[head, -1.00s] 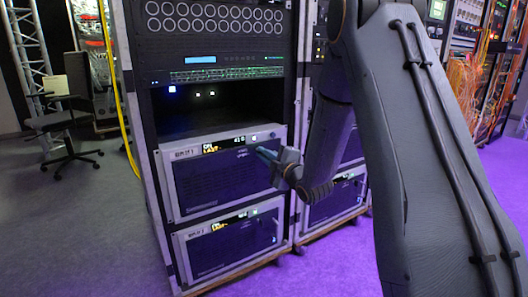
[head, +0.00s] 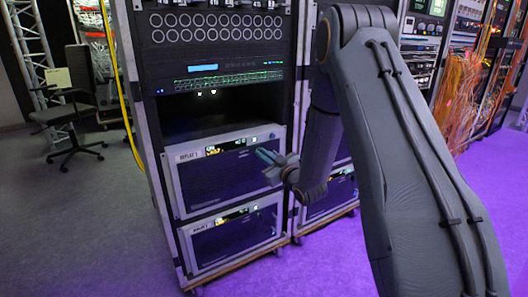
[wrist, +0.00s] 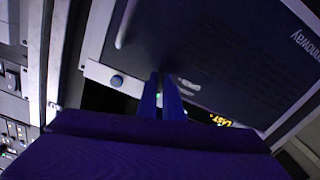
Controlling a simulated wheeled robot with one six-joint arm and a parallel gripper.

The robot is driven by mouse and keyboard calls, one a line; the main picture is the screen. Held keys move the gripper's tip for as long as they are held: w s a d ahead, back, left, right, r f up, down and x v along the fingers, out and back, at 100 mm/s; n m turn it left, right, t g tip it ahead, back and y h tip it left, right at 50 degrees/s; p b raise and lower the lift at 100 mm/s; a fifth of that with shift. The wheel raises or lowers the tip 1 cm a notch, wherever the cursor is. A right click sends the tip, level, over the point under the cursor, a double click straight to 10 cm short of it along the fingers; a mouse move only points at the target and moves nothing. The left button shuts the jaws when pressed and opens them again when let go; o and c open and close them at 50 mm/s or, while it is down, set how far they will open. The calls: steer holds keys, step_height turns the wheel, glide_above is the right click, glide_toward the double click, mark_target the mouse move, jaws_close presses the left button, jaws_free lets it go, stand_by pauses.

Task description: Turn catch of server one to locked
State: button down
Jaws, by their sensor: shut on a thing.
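Server one, the upper grey-framed unit labelled "REPLAY 1" (head: 224,184), sits in the rack below a dark empty bay. My gripper (head: 263,155) is at the upper right of its front. In the wrist view, the two blue fingers (wrist: 164,82) are close together at the panel's edge strip, near a small green light. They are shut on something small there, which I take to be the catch. The fingers hide it, so its angle cannot be read.
A second, similar unit (head: 232,240) sits below in the rack. A round knob (wrist: 117,80) and a bar handle (wrist: 124,24) are left of the fingers in the wrist view. Another rack stands close at the right. Open floor (head: 90,220) lies at the left.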

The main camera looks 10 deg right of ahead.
steer(key=shift+m+p, duration=0.9)
steer(key=shift+m, duration=0.7)
steer(key=c, duration=1.9)
jaws_free()
steer(key=p+v, duration=0.1)
steer(key=v, duration=0.7)
steer(key=shift+w+a, duration=0.1)
